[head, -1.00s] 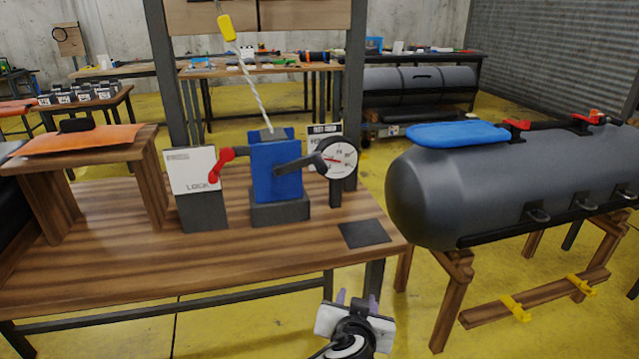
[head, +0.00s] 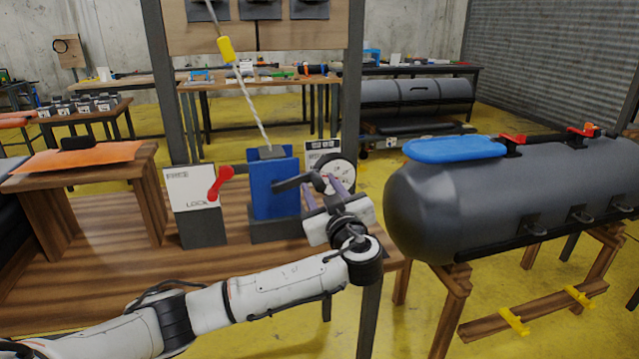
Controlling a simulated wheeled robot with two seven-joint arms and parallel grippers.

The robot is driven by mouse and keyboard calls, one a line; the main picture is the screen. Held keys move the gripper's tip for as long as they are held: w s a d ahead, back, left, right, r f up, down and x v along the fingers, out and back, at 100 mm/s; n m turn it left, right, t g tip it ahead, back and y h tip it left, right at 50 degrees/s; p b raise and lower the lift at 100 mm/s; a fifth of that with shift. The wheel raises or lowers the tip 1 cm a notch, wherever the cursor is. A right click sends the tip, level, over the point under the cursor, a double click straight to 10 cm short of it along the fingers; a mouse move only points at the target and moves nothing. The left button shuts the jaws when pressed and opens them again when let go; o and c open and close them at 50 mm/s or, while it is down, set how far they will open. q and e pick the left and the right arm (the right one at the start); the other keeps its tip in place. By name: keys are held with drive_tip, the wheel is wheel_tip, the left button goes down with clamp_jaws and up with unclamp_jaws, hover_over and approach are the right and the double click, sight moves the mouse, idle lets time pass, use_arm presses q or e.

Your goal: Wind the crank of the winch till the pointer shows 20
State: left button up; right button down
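The winch is a blue block (head: 274,185) on a dark base on the wooden bench, with a rope rising from its top. Its black crank (head: 293,183) points right and ends in a dark knob. The round white dial (head: 338,172) stands just behind the crank; my gripper partly covers it, and I cannot read the pointer. A red lever (head: 219,183) sits at the winch's left, before a sign reading LOCK (head: 191,188). My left gripper (head: 324,188) is open, its purple fingers pointing up at the crank's knob; whether they touch it I cannot tell. My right gripper is out of view.
The rope carries a yellow marker (head: 226,48) and runs up past a wooden board. A low wooden stand with an orange sheet (head: 78,157) is on the left.

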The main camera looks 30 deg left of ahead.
use_arm(q)
drive_tip(key=shift+w+a, duration=0.5)
drive_tip(key=shift+a, duration=0.05)
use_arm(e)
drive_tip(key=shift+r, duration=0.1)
use_arm(q)
clamp_jaws()
drive_tip(key=shift+f, duration=0.1)
